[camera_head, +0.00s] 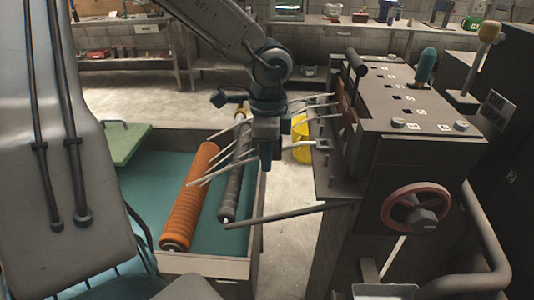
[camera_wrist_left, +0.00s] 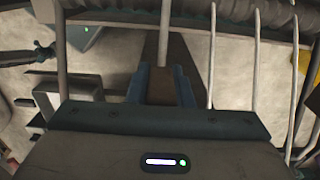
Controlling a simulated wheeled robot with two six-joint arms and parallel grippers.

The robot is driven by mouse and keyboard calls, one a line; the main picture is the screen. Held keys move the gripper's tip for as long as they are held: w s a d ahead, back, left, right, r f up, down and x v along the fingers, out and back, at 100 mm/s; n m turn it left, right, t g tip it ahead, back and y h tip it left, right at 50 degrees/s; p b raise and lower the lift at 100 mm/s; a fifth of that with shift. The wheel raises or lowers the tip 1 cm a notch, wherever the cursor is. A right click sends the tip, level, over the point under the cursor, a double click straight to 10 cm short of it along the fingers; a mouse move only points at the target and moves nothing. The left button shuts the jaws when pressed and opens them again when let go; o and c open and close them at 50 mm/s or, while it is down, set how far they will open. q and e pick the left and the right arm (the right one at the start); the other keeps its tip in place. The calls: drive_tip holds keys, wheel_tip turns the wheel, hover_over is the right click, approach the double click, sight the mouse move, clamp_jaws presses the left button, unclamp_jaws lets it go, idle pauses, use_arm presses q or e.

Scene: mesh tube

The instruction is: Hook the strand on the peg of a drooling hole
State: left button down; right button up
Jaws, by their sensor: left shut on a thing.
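The dark machine (camera_head: 425,95) stands at the right in the head view. Several thin pale strands (camera_head: 318,117) stick out of its left face towards my left arm. My left gripper (camera_head: 266,160) points down just left of that face, among the strands. In the left wrist view its fingers (camera_wrist_left: 162,85) are shut on a pale strand (camera_wrist_left: 163,35); more strands (camera_wrist_left: 256,60) hang to the right of it, apart from the fingers. I cannot make out which hole drools, or its peg, as the gripper and strands cover much of the face. My right gripper is out of view.
A teal-lined tray (camera_head: 140,185) at the left holds an orange ribbed roll (camera_head: 190,200) and a dark roll (camera_head: 233,180). A grey bar (camera_head: 275,215) juts left from the machine. A yellow bucket (camera_head: 302,150) stands on the floor behind. A red handwheel (camera_head: 386,210) is on the machine's front.

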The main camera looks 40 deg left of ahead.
use_arm(q)
drive_tip(key=shift+f+b, duration=0.3)
drive_tip(key=c, duration=1.2)
unclamp_jaws()
drive_tip(key=shift+r, duration=0.1)
wheel_tip(320, 180, up, 11)
drive_tip(key=p, duration=1.1)
drive_tip(key=shift+f, duration=0.2)
drive_tip(key=shift+f, duration=0.1)
